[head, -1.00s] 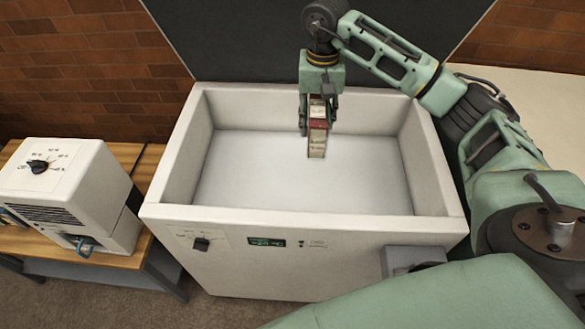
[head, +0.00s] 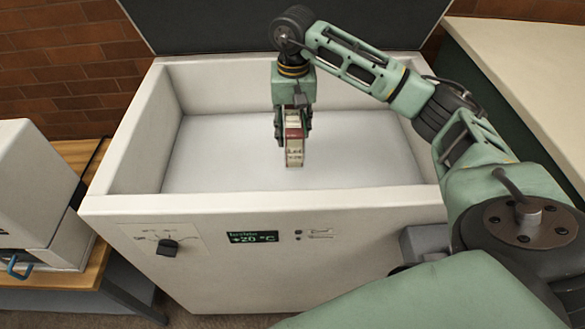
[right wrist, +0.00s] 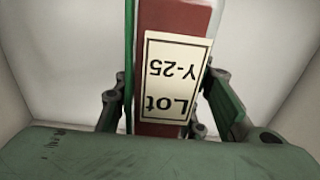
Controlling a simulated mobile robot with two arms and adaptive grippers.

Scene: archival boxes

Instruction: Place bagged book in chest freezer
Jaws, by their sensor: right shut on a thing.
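The bagged book (head: 293,150) is narrow and dark red with a pale label. In the right wrist view the book (right wrist: 162,25) shows the label "Lot Y-25". My right gripper (head: 293,130) is shut on it and holds it upright over the inside of the chest freezer (head: 330,203). The gripper's fingers also show on both sides of the book in the right wrist view (right wrist: 170,105). I cannot tell whether the book's lower end touches the white freezer floor (head: 220,160). The freezer is open, and its display reads +20 °C. My left gripper is not in view.
A white device (head: 35,185) stands on a wooden bench (head: 95,265) left of the freezer. A pale worktop (head: 530,70) is at the right. The freezer floor around the book looks clear; its raised walls surround it.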

